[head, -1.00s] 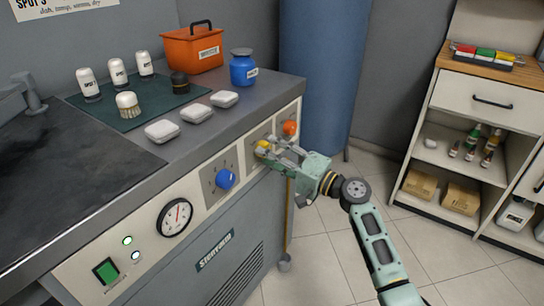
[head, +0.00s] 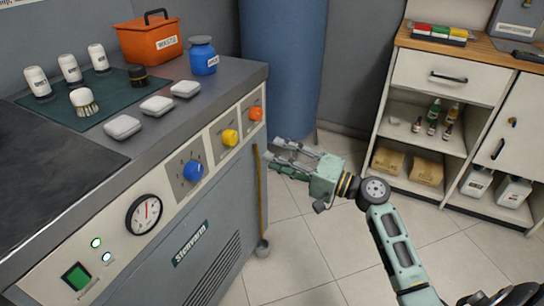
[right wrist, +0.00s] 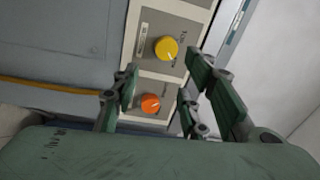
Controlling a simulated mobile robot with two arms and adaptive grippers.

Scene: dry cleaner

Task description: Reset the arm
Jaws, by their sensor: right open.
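My right gripper (head: 284,165) is open and empty. In the head view it hangs in free air to the right of the steam machine's front panel (head: 170,185), pointing left. The fingers appear clear of both knobs. In the head view the yellow knob (head: 230,137), the orange knob (head: 255,113) and a blue knob (head: 193,171) sit on the panel. My left gripper does not show.
A blue column (head: 283,60) stands behind. A shelf unit (head: 450,78) is at right. Tiled floor (head: 310,245) between is clear.

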